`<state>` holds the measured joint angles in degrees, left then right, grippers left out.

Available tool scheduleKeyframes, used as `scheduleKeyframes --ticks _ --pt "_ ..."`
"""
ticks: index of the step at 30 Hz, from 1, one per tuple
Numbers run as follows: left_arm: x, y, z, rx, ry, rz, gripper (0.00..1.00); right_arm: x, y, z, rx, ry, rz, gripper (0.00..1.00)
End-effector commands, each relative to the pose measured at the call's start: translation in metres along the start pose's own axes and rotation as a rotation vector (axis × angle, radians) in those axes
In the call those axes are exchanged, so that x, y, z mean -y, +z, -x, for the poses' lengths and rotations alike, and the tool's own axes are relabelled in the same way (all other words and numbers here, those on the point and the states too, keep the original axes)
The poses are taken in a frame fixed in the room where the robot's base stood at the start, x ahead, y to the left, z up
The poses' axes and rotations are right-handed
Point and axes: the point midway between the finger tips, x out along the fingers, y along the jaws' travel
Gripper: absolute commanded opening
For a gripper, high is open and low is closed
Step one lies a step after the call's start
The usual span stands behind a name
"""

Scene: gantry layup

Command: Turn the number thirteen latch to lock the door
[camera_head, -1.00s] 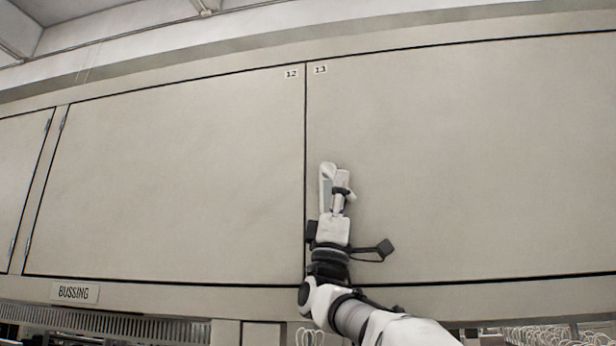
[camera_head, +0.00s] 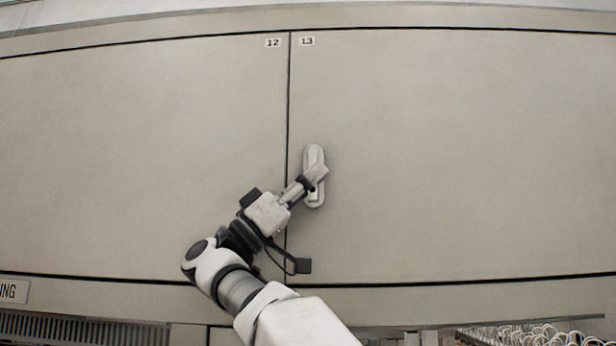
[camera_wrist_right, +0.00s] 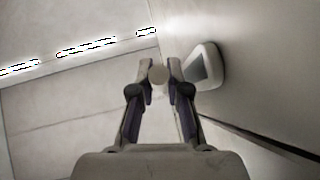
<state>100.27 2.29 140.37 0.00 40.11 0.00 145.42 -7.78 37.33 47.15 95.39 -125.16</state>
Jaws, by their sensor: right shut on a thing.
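Door thirteen (camera_head: 460,160) is the large beige panel right of the seam. It looks flush with door twelve (camera_head: 140,150). Its latch is a pale, upright oval plate (camera_head: 313,155) near the door's left edge. My right gripper (camera_head: 318,174) reaches it from the lower left, tilted, and covers its handle in the head view. In the right wrist view, the gripper (camera_wrist_right: 158,74) is shut on the round-ended latch handle (camera_wrist_right: 158,76). The latch plate with its dark recess (camera_wrist_right: 203,66) is just right of the fingers. My left gripper is out of view.
Number labels twelve (camera_head: 273,43) and thirteen (camera_head: 307,41) flank the seam at the top. A partly cut-off sign (camera_head: 12,291) is on the lower left rail. Looped pale cables (camera_head: 540,337) lie below at right. The door faces are otherwise bare.

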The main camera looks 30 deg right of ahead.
Motion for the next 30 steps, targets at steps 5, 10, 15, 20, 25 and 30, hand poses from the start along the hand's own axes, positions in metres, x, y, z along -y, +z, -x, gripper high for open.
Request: scheduleKeyframes --ticks 5,10,15,20,25,30 --pt "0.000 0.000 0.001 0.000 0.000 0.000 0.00 -0.001 -0.001 -0.001 0.007 0.000 -0.003 0.00" --pt "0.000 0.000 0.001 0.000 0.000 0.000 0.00 -0.002 -0.001 -0.002 0.007 0.000 -0.003 0.00" --pt "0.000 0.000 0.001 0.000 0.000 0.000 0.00 -0.002 -0.001 -0.002 0.007 0.001 -0.003 0.41" --pt "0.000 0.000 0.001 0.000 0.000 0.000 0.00 -0.001 0.000 -0.001 0.007 0.000 -0.002 0.41" --pt "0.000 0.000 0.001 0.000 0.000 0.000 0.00 -0.001 0.000 -0.001 0.007 0.000 -0.002 0.41" --pt "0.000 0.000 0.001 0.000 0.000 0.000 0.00 -0.001 -0.001 0.011 0.005 -0.001 -0.002 0.41"
